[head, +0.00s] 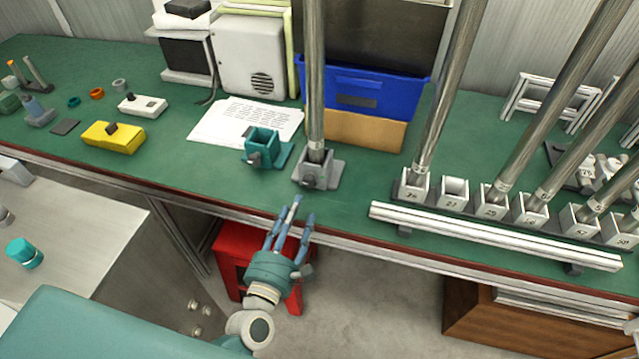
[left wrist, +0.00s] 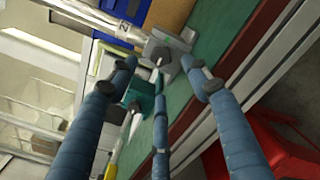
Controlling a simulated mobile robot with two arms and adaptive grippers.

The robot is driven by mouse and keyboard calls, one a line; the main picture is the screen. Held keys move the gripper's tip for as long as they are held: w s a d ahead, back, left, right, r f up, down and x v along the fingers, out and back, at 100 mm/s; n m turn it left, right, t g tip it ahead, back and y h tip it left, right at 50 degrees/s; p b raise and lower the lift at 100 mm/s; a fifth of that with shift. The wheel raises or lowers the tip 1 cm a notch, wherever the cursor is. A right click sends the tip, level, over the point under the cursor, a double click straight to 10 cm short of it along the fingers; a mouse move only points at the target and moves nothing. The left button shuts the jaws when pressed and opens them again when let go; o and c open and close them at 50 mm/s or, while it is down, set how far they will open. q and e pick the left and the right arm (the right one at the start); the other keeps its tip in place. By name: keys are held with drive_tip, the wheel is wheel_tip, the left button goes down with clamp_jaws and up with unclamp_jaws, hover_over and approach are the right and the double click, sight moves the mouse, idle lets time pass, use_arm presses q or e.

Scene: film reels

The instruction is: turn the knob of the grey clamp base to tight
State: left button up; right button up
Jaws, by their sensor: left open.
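The grey clamp base (head: 328,171) stands near the front edge of the green bench, with a metal pole (head: 315,85) upright in it. Its dark knob (head: 308,181) is on the front side; its exact turn is too small to tell. In the left wrist view the grey clamp base (left wrist: 182,56) is ahead at the top, and its knob (left wrist: 160,58) points towards me. My left gripper (head: 294,214) is open and empty, just in front of the bench edge and apart from the knob. Its three spread fingers also show in the left wrist view (left wrist: 159,76). My right gripper is not in view.
A teal clamp base (head: 262,145) stands close to the left of the grey one. A rack of numbered sockets with poles (head: 455,190) and a white rail (head: 490,236) lie to the right. A red stool (head: 230,248) is under the bench edge.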

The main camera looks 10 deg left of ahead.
sight(309, 184)
use_arm(q)
drive_tip(key=w+p, duration=0.1)
drive_tip(key=w, duration=0.8)
drive_tip(key=shift+w+d, duration=0.15)
drive_tip(key=shift+w, duration=0.1)
drive_tip(key=shift+c, duration=0.3)
drive_tip(key=c, duration=1.1)
